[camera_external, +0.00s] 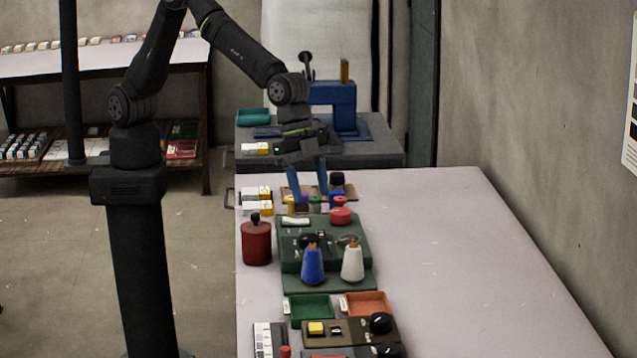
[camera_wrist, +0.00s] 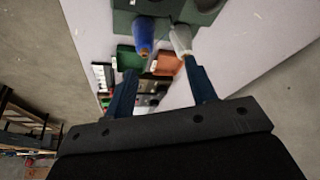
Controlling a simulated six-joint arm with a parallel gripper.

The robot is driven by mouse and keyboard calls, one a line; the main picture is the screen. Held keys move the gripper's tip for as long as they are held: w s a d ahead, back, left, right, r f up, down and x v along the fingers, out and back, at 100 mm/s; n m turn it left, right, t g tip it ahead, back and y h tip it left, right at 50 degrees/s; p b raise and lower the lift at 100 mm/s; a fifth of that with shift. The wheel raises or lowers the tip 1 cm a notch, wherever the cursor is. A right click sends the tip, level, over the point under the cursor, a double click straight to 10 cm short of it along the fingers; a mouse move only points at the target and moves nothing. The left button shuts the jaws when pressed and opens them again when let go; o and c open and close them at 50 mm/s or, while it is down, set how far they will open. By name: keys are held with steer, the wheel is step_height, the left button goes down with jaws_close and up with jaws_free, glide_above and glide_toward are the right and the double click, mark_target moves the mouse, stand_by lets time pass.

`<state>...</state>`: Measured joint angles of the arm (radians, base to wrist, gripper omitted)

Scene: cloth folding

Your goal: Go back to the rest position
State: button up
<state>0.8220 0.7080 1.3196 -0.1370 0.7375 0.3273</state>
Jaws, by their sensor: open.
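My gripper (camera_external: 307,180) points down over the far end of the long table, above small coloured items. Its two blue fingers are spread apart with nothing between them. In the wrist view my gripper (camera_wrist: 162,88) also shows open, with the table's items beyond the fingertips. No cloth shows in either view. I cannot tell whether the fingertips touch the items below them.
The long pale table (camera_external: 470,270) is bare on its right side. A green machine (camera_external: 340,235), a blue cone (camera_external: 312,266), a white cone (camera_external: 352,262) and a red canister (camera_external: 256,241) stand near its left edge. A blue sewing machine (camera_external: 340,103) stands behind.

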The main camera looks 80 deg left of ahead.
steer(key=shift+w+a+f, duration=0.25)
steer(key=shift+w+f, duration=0.25)
steer(key=shift+w, duration=0.25)
